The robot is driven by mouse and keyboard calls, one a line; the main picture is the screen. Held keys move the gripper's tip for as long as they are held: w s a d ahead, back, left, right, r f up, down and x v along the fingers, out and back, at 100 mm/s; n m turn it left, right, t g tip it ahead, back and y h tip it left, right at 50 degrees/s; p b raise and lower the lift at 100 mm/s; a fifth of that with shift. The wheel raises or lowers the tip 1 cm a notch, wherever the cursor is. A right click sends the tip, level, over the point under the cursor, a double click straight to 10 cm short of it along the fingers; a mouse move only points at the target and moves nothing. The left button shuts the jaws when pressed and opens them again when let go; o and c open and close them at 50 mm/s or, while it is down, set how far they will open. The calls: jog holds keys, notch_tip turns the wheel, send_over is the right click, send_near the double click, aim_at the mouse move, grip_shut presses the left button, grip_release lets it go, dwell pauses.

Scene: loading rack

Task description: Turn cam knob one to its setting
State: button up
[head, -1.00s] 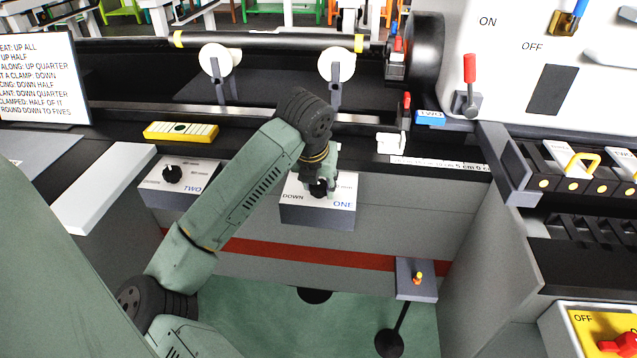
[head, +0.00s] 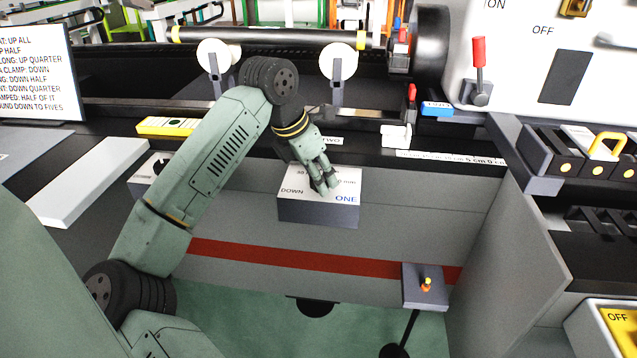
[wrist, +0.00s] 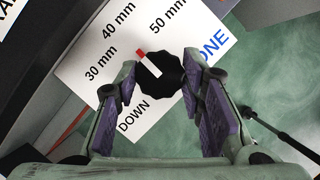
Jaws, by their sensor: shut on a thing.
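Cam knob one is a black scalloped knob (wrist: 166,80) with a white pointer tipped red, seen in the wrist view. It stands on a white-topped box marked ONE (head: 318,213), whose plate also shows in the wrist view (wrist: 75,75). The pointer aims up-left, about toward the 40 mm mark, with 30 mm and 50 mm to either side and DOWN below. My gripper (head: 327,187) is shut on the knob, one purple-padded finger on each side in the wrist view (wrist: 161,78). In the head view the fingers hide most of the knob.
Box TWO (head: 148,188) with its own knob stands to the left, partly behind my arm. A sign (head: 36,75) with written settings is at far left. A red-handled lever (head: 478,60) is at upper right.

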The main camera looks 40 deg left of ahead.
jog(key=m+h, duration=0.1)
jog(key=m, duration=0.1)
jog(key=m+g+h, duration=0.1)
jog(key=m, duration=0.2)
jog(key=shift+w+a+r+m, duration=0.1)
jog(key=shift+a+m, duration=0.05)
jog(key=shift+m, duration=0.15)
jog(key=m+g+p, duration=0.1)
jog(key=m, duration=0.2)
jog(key=shift+h, duration=0.3)
jog(key=shift+w+m+g+p, duration=0.1)
jog(key=shift+m+g+p, duration=0.35)
jog(key=shift+m, duration=0.95)
jog(key=o, duration=1.1)
jog(key=v, duration=1.1)
jog(key=shift+a+r, duration=0.3)
jog(key=shift+a, duration=0.15)
